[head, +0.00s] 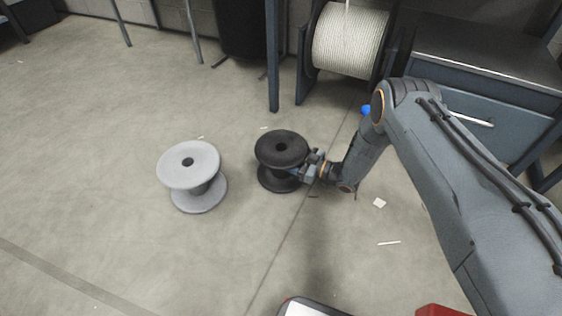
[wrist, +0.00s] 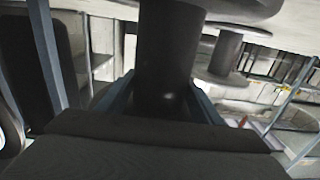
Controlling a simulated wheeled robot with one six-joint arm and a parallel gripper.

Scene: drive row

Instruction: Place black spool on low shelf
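The black spool (head: 282,150) stands upright, or nearly so, right of the grey spool in the head view. My gripper (head: 306,168) reaches its narrow middle from the right, between the two flanges. In the wrist view, the dark core of the black spool (wrist: 168,60) fills the space between my two fingers (wrist: 163,100), which lie against its sides. My gripper looks shut on this core; the fingertips are partly hidden behind it. Whether the spool's base touches the floor is hard to tell. I cannot make out a low shelf for certain.
A grey spool (head: 190,170) stands on the floor to the left. A rope drum (head: 350,40) in a blue frame is behind. A blue cabinet (head: 490,90) stands at the back right. Red and white items show at the bottom edge. The floor at left is mostly clear.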

